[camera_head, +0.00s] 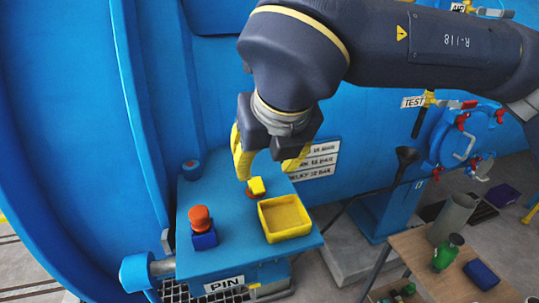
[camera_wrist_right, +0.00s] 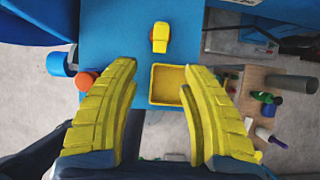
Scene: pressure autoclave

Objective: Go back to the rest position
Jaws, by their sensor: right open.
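My right gripper (camera_head: 268,166) hangs from the dark arm above the blue shelf marked PIN (camera_head: 240,253). Its two yellow fingers are spread apart with nothing between them. In the right wrist view the open fingers (camera_wrist_right: 158,72) frame part of the shelf. A small yellow block-shaped knob (camera_head: 257,186) on a reddish base is just below the fingers, apart from them. It also shows in the right wrist view (camera_wrist_right: 160,36), beyond the fingertips. My left gripper is not in view.
A yellow open tray (camera_head: 287,234) sits on the shelf, beside a red-orange knob on a blue block (camera_head: 202,240). A big blue vessel (camera_head: 370,130) stands behind. A wooden table (camera_head: 415,247) with a green bottle (camera_head: 447,252) is at the lower right.

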